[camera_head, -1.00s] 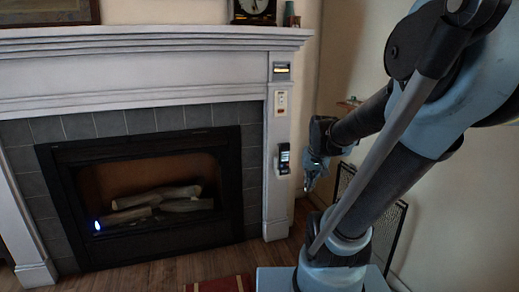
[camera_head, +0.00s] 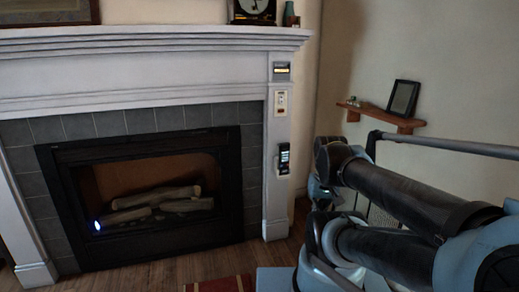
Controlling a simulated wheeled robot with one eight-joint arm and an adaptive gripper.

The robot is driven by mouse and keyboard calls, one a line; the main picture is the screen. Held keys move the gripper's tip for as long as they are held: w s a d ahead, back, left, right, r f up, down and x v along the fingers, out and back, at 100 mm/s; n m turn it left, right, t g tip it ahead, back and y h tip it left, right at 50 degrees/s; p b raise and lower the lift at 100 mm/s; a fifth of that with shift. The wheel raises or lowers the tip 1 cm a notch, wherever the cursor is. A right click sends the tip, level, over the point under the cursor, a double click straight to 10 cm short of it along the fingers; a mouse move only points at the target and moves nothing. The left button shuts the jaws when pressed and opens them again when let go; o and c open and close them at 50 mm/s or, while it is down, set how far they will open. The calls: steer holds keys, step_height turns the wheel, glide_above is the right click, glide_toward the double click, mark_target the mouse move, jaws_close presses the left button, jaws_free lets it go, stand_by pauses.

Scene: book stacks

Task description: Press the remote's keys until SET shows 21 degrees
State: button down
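The remote (camera_head: 284,158) is a small dark handset with a lighter upper part, mounted upright on the right leg of the white fireplace surround. Its keys and any SET reading are too small to read. A small display with a yellowish lit strip (camera_head: 282,71) sits higher on the same leg; its figures cannot be read. My gripper (camera_head: 318,190) is right of the remote and apart from it, low beside my folded arm. It is mostly hidden by the arm and dark, so its fingers cannot be made out.
A white plate with a switch (camera_head: 280,103) lies between display and remote. The fireplace (camera_head: 150,190) holds logs. A wooden shelf (camera_head: 372,113) with a dark frame (camera_head: 404,98) is on the right wall. A clock (camera_head: 253,11) stands on the mantel.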

steer(key=shift+w+f, duration=0.2)
steer(key=shift+w, duration=0.2)
stand_by(0.9)
